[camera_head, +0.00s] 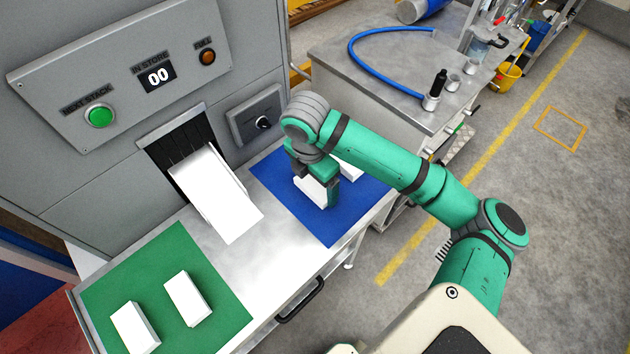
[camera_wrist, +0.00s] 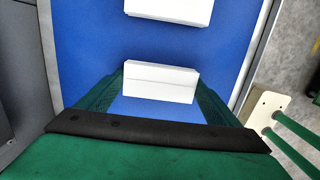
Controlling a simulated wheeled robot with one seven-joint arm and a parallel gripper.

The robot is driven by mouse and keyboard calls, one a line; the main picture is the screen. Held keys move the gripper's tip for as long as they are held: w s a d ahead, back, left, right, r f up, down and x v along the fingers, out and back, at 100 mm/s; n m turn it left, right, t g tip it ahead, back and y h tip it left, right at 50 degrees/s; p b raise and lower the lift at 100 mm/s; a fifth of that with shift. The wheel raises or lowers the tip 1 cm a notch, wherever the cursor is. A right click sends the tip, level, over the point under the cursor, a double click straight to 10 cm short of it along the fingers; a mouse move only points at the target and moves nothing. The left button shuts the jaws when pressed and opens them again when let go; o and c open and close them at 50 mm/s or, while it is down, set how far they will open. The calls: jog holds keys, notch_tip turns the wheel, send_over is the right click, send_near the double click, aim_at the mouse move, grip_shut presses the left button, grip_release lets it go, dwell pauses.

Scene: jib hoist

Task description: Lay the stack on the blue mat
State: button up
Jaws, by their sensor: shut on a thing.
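The blue mat (camera_head: 272,179) lies on the right part of the metal bench. My gripper (camera_head: 318,192) is over this mat, shut on a white stack (camera_head: 309,191). In the wrist view the held stack (camera_wrist: 160,82) sits between the green fingers, with the blue mat (camera_wrist: 85,50) under it. I cannot tell whether the held stack touches the mat. Another white stack (camera_head: 350,169) lies on the blue mat beyond my gripper, partly hidden by it; it also shows at the top of the wrist view (camera_wrist: 172,8), apart from the held one.
A green mat (camera_head: 180,245) at the left holds two white stacks (camera_head: 187,298) (camera_head: 135,328). A white chute (camera_head: 215,195) slopes from the machine between the mats. The machine panel has a green button (camera_head: 99,116) and a display (camera_head: 158,77) reading 00. A drawer handle (camera_head: 302,300) sticks out in front.

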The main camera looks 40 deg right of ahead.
aim_at(312, 188)
jog(key=o, duration=1.1)
jog(key=r, duration=0.8)
jog(key=a+r, duration=0.1)
jog(key=r, duration=0.3)
jog(key=shift+a+r, duration=0.1)
jog(key=shift+r, duration=0.05)
jog(key=shift+s, duration=0.1)
